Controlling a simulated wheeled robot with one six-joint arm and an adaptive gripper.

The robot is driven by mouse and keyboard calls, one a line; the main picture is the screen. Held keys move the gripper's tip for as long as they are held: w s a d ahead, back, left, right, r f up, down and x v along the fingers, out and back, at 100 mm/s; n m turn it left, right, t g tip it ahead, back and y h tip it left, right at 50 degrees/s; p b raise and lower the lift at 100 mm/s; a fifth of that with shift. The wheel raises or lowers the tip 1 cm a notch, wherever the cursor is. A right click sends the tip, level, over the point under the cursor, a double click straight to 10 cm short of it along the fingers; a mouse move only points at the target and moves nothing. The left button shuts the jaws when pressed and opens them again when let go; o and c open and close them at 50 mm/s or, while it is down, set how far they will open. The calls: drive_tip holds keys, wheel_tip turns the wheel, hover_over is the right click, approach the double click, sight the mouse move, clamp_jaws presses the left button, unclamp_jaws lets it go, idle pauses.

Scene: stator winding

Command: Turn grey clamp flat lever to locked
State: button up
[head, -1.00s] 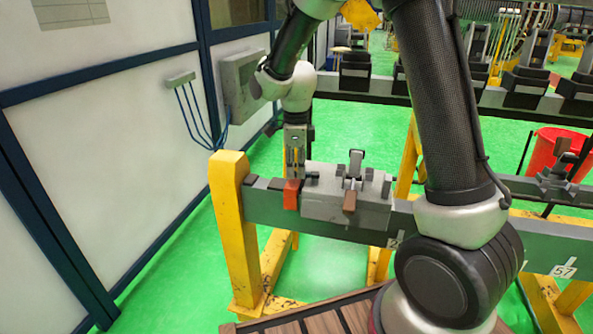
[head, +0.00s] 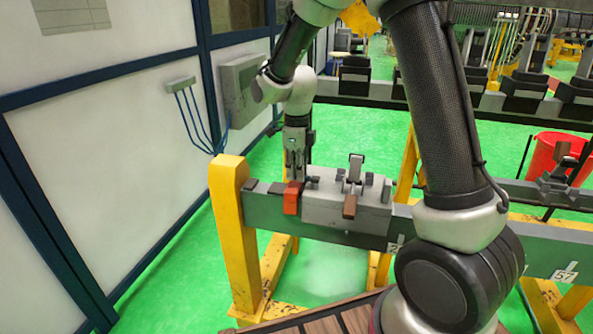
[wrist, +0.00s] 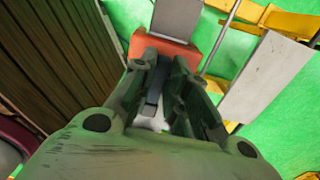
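The grey clamp (head: 322,209) is a block on the grey beam. A lever with a brown grip (head: 349,207) points toward the camera at its front, and a grey upright piece (head: 355,168) stands behind it. A red-orange block (head: 291,199) sits at the clamp's left end and shows in the wrist view (wrist: 181,56). My gripper (head: 294,177) points down just above and behind the red-orange block. In the wrist view my gripper's dark fingers (wrist: 165,75) have a narrow gap with a grey strip in it. Whether they grip it is unclear.
The grey beam (head: 260,209) rests on a yellow post (head: 232,225) at the left. White wall panels stand farther left, with a grey box (head: 240,88). A red bucket (head: 550,155) is at the right. My own arm hides part of the beam.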

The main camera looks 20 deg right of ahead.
drive_tip(key=o, duration=0.4)
drive_tip(key=shift+o, duration=0.2)
wheel_tip(320, 180, up, 12)
idle(0.4)
